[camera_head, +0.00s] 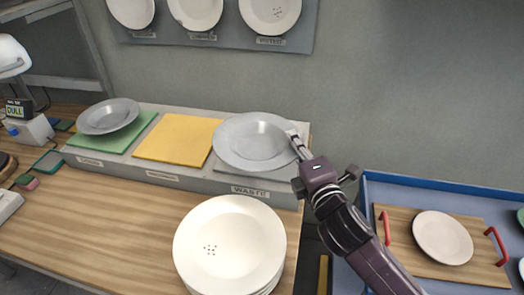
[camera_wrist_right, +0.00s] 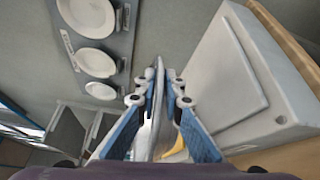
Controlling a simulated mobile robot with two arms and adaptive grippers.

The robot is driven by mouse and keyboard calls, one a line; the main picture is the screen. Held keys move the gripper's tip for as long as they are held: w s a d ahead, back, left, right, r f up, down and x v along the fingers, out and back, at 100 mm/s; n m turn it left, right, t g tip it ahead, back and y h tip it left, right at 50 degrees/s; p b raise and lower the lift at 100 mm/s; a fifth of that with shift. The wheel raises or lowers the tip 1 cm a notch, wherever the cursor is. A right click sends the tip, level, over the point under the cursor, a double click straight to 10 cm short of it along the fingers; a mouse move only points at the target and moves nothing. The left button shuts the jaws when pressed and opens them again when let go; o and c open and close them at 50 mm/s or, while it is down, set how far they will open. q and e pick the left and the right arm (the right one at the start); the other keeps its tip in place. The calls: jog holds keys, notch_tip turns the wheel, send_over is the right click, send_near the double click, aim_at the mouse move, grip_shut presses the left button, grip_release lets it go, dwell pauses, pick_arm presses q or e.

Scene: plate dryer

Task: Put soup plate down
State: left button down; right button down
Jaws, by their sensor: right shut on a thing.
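A grey soup plate (camera_head: 252,143) is over the section labelled WASTE at the right end of the grey sorting stand (camera_head: 207,182). My right gripper (camera_head: 298,142) is shut on its right rim. The right wrist view shows the plate (camera_wrist_right: 158,105) edge-on between the blue fingers of the gripper (camera_wrist_right: 158,88). I cannot tell whether the plate touches the stand. Another grey plate (camera_head: 108,116) sits tilted on the green mat (camera_head: 140,132) at the stand's left end. My left gripper is not in view.
The yellow mat (camera_head: 178,139) in the middle is bare. A stack of white plates (camera_head: 229,245) stands on the wooden table (camera_head: 110,220) in front. A blue-edged cart (camera_head: 368,195) with a wooden tray (camera_head: 400,240) and a white plate (camera_head: 443,238) is at right. Display plates (camera_head: 270,12) hang above.

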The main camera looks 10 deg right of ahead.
aim_at(290, 122)
jog(key=w+r, duration=0.1)
jog(key=w, duration=0.1)
jog(key=w+r+b, duration=0.1)
jog(key=w+r, duration=0.1)
jog(key=w+d+r, duration=0.1)
jog(key=w, duration=0.2)
jog(key=shift+r, duration=0.3)
jog(key=w+d+r+b, duration=0.2)
jog(key=w+r, duration=0.3)
jog(key=r, duration=0.2)
notch_tip(290, 122, down, 20)
jog(key=c, duration=2.5)
grip_release()
jog(key=shift+d+f, duration=0.1)
jog(key=shift+f, duration=0.15)
jog(key=o, duration=0.5)
jog(key=shift+c, duration=0.2)
